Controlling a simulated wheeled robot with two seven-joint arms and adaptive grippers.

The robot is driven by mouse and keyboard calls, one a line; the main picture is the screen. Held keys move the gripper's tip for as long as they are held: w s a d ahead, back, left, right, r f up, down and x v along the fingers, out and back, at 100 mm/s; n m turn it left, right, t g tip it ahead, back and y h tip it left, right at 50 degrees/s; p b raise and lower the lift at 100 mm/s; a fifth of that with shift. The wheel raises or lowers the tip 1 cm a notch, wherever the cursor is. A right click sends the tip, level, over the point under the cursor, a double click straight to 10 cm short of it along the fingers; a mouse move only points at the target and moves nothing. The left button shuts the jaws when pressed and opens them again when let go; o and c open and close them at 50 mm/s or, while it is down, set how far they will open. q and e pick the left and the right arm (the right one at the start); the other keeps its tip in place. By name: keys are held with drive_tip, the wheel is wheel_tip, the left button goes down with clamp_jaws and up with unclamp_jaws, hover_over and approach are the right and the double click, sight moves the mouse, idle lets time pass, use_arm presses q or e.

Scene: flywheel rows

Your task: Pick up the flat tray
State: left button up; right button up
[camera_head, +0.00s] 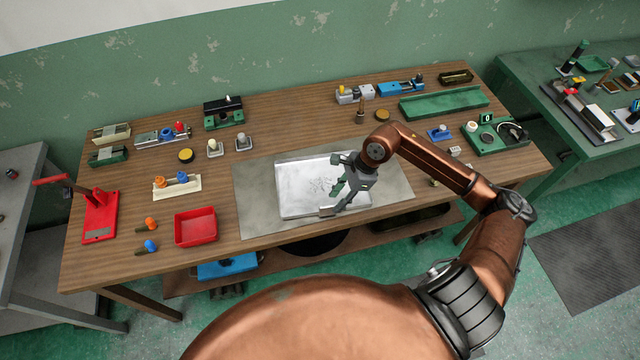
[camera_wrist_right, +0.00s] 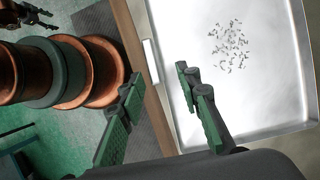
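The flat tray (camera_head: 295,203) is a pale metal tray with a low rim, lying on a grey mat on the table. Small metal bits lie loose in it. It also fills the upper right of the right wrist view (camera_wrist_right: 270,95), with a small tab on its near edge. My right gripper (camera_head: 338,193) is over the tray's front right part and hides some of it. A small copper and dark part at that view's top left may be my left gripper (camera_wrist_right: 36,16).
The grey mat (camera_head: 254,205) surrounds the tray. A red bin (camera_head: 195,228) stands left of it, with a white holder (camera_head: 177,187) behind. A long green tray (camera_head: 445,103) lies back right, and a green station (camera_head: 495,138) at the right. The table's front edge is close.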

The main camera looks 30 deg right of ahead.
sight(332, 205)
drive_tip(key=shift+a+f+p, duration=0.3)
drive_tip(key=shift+a+f, duration=0.7)
drive_tip(key=shift+f, duration=0.2)
drive_tip(key=x, duration=0.2)
drive_tip(key=shift+w+a+f, duration=0.1)
drive_tip(key=shift+a+f, duration=0.05)
drive_tip(key=shift+f, duration=0.1)
drive_tip(key=c, duration=0.5)
clamp_jaws()
use_arm(q)
drive_tip(key=shift+w+r, duration=0.1)
drive_tip(key=shift+r, duration=0.3)
drive_tip(key=shift+w, duration=0.15)
